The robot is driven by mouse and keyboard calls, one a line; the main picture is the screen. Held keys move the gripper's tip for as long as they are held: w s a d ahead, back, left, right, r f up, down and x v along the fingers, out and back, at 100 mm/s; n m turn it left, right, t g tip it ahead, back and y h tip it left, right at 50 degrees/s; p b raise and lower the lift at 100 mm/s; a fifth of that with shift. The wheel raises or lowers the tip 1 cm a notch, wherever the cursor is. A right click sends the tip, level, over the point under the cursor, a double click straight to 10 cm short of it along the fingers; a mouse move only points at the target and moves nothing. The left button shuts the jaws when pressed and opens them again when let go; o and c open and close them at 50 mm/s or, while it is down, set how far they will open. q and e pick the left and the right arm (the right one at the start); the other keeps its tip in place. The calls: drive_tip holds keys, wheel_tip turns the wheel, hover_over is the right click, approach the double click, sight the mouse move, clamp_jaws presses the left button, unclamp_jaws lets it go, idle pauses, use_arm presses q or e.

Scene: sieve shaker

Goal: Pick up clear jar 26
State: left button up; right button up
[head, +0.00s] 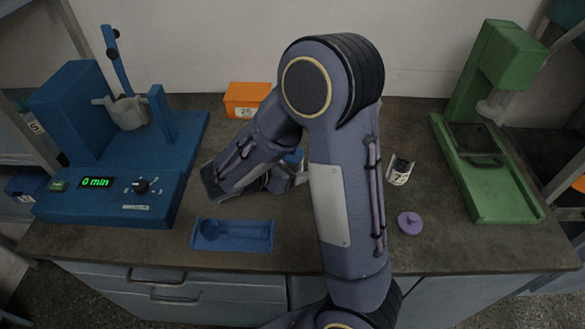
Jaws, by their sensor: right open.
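No jar with a readable 26 shows clearly. A small container with a blue top (293,157) stands mid-table, mostly hidden by my right arm; its label cannot be read. My right gripper (298,178) is beside it, largely hidden behind my own forearm. It is open, and I cannot tell whether it touches the container. A small dark-filled jar (399,171) with a white label stands to the right of my arm; its number is unclear. My left gripper is not in view.
An orange bin (246,98) with a number label stands at the back. A blue machine (110,150) reading "0 min" is left, a green stand (490,130) right. A blue tray (232,236) and purple lid (410,223) lie near the front edge.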

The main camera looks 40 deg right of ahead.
drive_tip(key=shift+c, duration=0.4)
drive_tip(key=c, duration=1.1)
drive_tip(key=shift+o, duration=0.2)
